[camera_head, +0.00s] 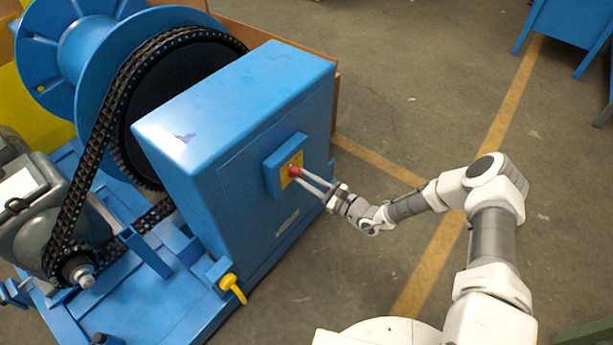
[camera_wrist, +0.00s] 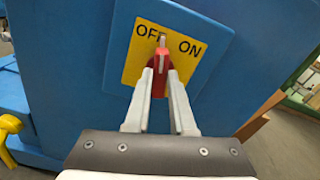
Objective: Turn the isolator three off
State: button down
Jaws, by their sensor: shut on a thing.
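The isolator (camera_head: 291,168) is a red knob on a yellow plate, set in a blue box on the side of the blue cabinet. In the wrist view the yellow plate (camera_wrist: 136,66) reads OFF on the left and ON on the right. The red knob (camera_wrist: 161,62) has a pale pointer that points up, over the end of the word OFF and left of ON. My gripper (camera_wrist: 161,76) is shut on the red knob, one finger on each side. In the head view my gripper (camera_head: 300,180) reaches the knob from the right. No number three is readable.
The blue cabinet (camera_head: 230,110) stands beside a black chain (camera_head: 104,130) and a large blue spool (camera_head: 95,45). A yellow handle (camera_head: 232,287) sticks out low at the cabinet's near corner. The concrete floor to the right is open, with yellow lines.

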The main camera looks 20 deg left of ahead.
jog(key=n+p, duration=0.2)
jog(key=n, duration=0.3)
jog(key=shift+n, duration=0.4)
jog(key=shift+f, duration=0.1)
dwell(0.3)
jog(key=c, duration=0.8)
grip_release()
jog(key=shift+o, duration=0.2)
jog(key=p+v, duration=0.2)
jog(key=v, duration=1.5)
jog(key=shift+s+d, duration=0.2)
jog(key=shift+n, duration=0.3)
